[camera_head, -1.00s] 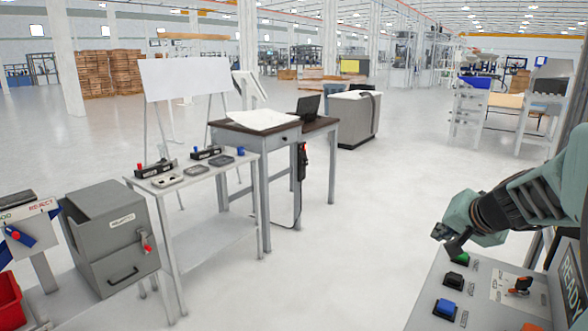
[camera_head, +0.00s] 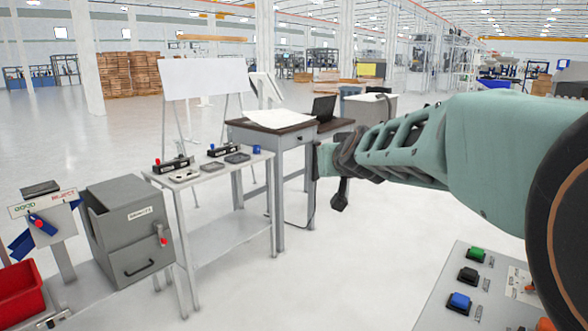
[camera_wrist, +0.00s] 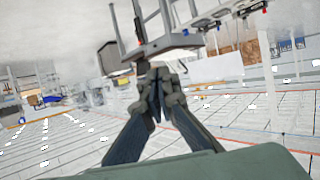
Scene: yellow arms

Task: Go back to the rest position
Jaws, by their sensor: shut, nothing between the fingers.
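My arm reaches in from the right in the head view, with my gripper (camera_head: 339,194) at its far end, hanging in the air in front of the desk (camera_head: 265,134). The wrist view shows my gripper (camera_wrist: 158,88) with its two dark fingers meeting at the tips. It is shut and nothing shows between the fingers. The control panel (camera_head: 482,290) with green, black and blue buttons stands at the lower right, apart from the gripper. The wrist picture is tilted, with the floor at the top.
A side table (camera_head: 225,175) with small fixtures and trays stands at the middle left. A grey cabinet (camera_head: 128,225), a GOOD/REJECT stand (camera_head: 48,222) and a red bin (camera_head: 20,292) are at the lower left. The floor between table and panel is clear.

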